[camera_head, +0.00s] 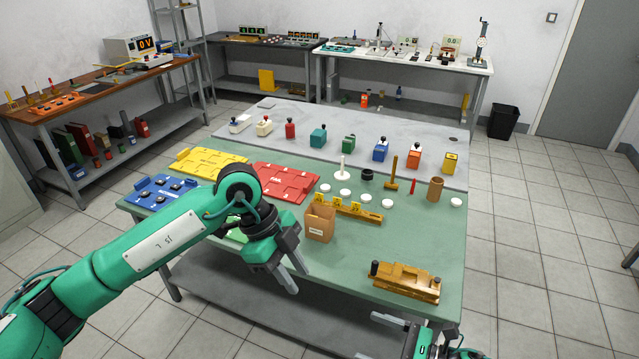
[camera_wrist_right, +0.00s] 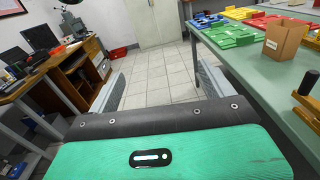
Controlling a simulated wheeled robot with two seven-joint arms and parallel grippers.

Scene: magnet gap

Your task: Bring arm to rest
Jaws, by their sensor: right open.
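My left arm (camera_head: 150,250) comes in from the left and reaches over the front left part of the green table (camera_head: 440,240). Its gripper (camera_head: 297,280) points down at the table's front edge, beside the cardboard box (camera_head: 320,222). Its two fingers stand apart with nothing between them. My right gripper (camera_head: 412,323) is low at the front edge, partly cut off by the bottom of the head view. In the right wrist view its two fingers (camera_wrist_right: 160,88) are wide apart and empty, with bare floor behind them.
A wooden block fixture (camera_head: 405,282) sits near the right gripper. Blue (camera_head: 160,191), yellow (camera_head: 212,162) and red (camera_head: 285,182) trays lie on the table's left side. Several coloured blocks with knobs stand along the grey back part.

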